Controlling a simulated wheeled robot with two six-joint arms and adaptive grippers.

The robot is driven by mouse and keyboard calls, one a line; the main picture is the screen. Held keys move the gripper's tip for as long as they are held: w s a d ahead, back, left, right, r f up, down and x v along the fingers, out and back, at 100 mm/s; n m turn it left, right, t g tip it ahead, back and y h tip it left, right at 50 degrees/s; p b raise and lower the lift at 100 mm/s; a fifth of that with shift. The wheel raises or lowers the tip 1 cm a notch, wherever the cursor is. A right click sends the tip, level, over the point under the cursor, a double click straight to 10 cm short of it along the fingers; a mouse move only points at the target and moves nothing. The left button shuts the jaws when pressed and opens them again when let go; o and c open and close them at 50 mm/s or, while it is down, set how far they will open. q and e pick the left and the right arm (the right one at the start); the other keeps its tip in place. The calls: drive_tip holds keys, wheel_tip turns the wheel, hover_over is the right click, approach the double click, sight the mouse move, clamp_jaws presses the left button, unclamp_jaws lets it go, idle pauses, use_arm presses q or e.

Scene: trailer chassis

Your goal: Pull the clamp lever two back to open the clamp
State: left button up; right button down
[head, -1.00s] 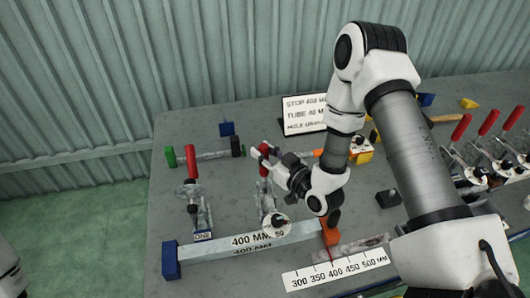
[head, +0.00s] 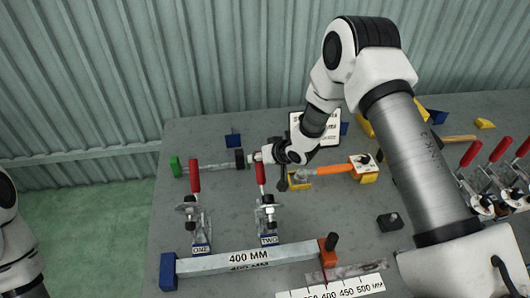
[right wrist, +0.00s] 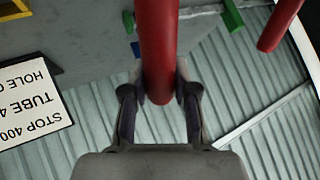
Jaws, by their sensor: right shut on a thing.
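Clamp two (head: 267,212), with its blue TWO label, stands on the bench behind the long tube. Its red lever (head: 260,172) stands about upright. My right gripper (head: 259,157) is at the upper part of this lever. In the right wrist view the red lever (right wrist: 158,45) runs between the two fingers (right wrist: 159,98), and they are shut on it. The clamp's lower parts do not show in that view. My left gripper is out of view.
Clamp one (head: 198,218) stands to the left with its red lever upright. The tube marked 400 MM (head: 245,260) lies in front, between a blue block (head: 168,271) and an orange stop (head: 328,256). An orange-handled tool (head: 330,169) and a sign (head: 315,128) are near my right arm.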

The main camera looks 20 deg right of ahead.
drive_tip(key=shift+w+d+f+g+p, duration=0.1)
drive_tip(key=shift+w+f+g+p, duration=0.3)
drive_tip(key=shift+f+g, duration=0.1)
drive_tip(key=shift+s, duration=0.1)
drive_tip(key=shift+f, duration=0.1)
drive_tip(key=c, duration=0.9)
unclamp_jaws()
drive_tip(key=shift+o, duration=0.2)
drive_tip(key=shift+w+f, duration=0.1)
drive_tip(key=shift+w, duration=0.1)
drive_tip(key=v, duration=1.2)
